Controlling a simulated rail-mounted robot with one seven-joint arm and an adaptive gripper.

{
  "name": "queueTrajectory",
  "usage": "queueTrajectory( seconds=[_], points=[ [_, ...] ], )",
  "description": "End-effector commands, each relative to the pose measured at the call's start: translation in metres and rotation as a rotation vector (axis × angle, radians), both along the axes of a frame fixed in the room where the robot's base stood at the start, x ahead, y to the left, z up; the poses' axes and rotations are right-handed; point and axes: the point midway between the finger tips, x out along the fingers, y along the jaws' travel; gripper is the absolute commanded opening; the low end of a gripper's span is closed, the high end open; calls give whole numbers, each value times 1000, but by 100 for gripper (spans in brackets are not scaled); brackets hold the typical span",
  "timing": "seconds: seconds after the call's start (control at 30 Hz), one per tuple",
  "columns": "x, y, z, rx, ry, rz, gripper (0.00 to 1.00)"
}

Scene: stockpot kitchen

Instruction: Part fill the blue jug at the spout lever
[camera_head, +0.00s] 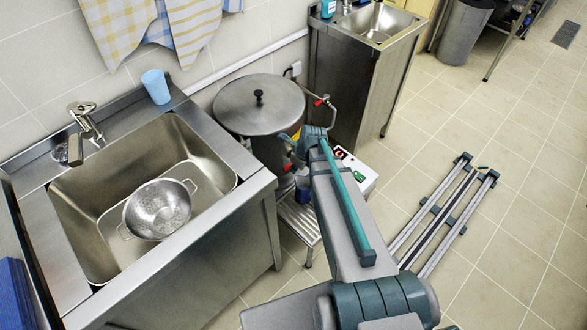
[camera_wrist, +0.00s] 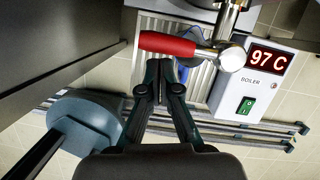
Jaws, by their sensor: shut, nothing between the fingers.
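The blue jug (camera_head: 303,188) stands on a slatted metal stand (camera_head: 291,214) below the boiler's spout, mostly hidden by my arm in the head view. In the wrist view only a bit of blue (camera_wrist: 183,74) shows behind my fingers. The spout lever has a red handle (camera_wrist: 167,44) on a metal tap; its red also shows in the head view (camera_head: 287,167). My gripper (camera_wrist: 164,78) is shut and empty, its fingertips just below the red handle in the wrist view. Whether they touch it I cannot tell. Water flow and the jug's level are hidden.
The steel boiler (camera_head: 258,103) has a lid; its white control box (camera_wrist: 250,82) reads 97 C, with a green switch. A sink (camera_head: 100,205) holding a colander (camera_head: 158,208) stands left, a light-blue cup (camera_head: 155,87) on its corner. Floor rails lie right.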

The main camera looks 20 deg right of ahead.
Motion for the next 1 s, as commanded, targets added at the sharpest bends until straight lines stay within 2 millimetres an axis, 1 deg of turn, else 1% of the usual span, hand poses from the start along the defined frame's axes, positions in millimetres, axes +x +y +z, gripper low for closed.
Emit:
queueTrajectory(
  seconds=[0.27,0.73,0.87,1.0],
  points=[
    [4,4,0,0,0,0,0],
    [4,5,0,2,-1,1,0],
    [-1,3,1,2,-1,1,0],
    [-17,-2,5,1,0,1,0]
  ],
)
